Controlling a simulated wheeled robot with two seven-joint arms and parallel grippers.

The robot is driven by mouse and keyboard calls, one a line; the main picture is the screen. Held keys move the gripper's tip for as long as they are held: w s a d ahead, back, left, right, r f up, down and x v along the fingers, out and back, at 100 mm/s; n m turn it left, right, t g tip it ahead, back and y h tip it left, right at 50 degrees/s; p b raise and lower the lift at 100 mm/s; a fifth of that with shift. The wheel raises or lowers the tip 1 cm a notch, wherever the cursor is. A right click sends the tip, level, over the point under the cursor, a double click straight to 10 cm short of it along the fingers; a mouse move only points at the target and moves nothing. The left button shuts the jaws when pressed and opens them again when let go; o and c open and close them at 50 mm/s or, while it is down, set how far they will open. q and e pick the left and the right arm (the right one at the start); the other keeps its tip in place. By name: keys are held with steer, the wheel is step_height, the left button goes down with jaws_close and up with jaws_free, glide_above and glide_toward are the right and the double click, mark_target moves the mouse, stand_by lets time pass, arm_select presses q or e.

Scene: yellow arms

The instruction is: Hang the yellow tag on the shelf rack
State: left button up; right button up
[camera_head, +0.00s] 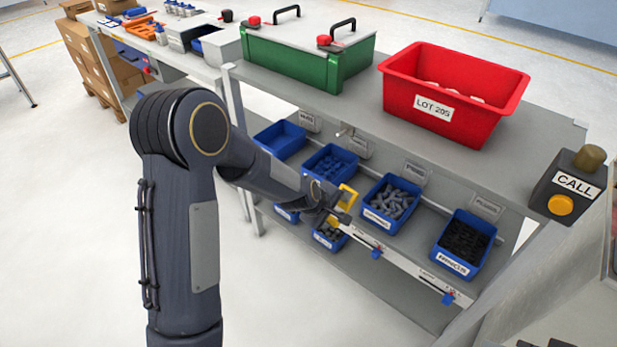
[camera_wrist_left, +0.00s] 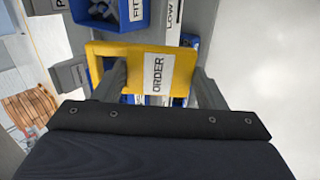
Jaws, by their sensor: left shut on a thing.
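The yellow tag (camera_head: 348,197) is in my left gripper (camera_head: 336,207), in front of the shelf rack (camera_head: 405,263). In the left wrist view the tag (camera_wrist_left: 132,53) lies across both fingers of my left gripper (camera_wrist_left: 160,75), with a white label reading ORDER. The gripper is shut on it. The rack's lower shelf holds blue bins and has a pale front rail with blue clips (camera_head: 376,254) (camera_head: 448,298). The tag overlaps the bins in the head view; I cannot tell if it touches the rack. My right gripper is not in view.
Blue bins of parts (camera_head: 390,202) (camera_head: 464,245) stand on the shelf beside the gripper. Above are a green case (camera_head: 300,60), a red LOT 205 bin (camera_head: 445,100) and a CALL button box (camera_head: 566,190).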

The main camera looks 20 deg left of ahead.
arm_select(q)
steer(key=a+n+t, duration=0.1)
steer(key=a+n+t+b, duration=0.1)
steer(key=a, duration=0.1)
steer(key=shift+s+r+y, duration=0.1)
steer(key=shift+r+y, duration=0.3)
step_height(320, 180, up, 15)
steer(key=s+a+m+t+h+b, duration=0.1)
steer(key=s+a+t+h+b, duration=0.15)
steer(key=t, duration=0.35)
steer(key=b+x, duration=0.2)
steer(key=x, duration=0.7)
steer(key=shift+d+h+b, duration=0.3)
steer(key=shift+h+b, duration=0.05)
steer(key=shift+h, duration=0.1)
steer(key=shift+f, duration=0.1)
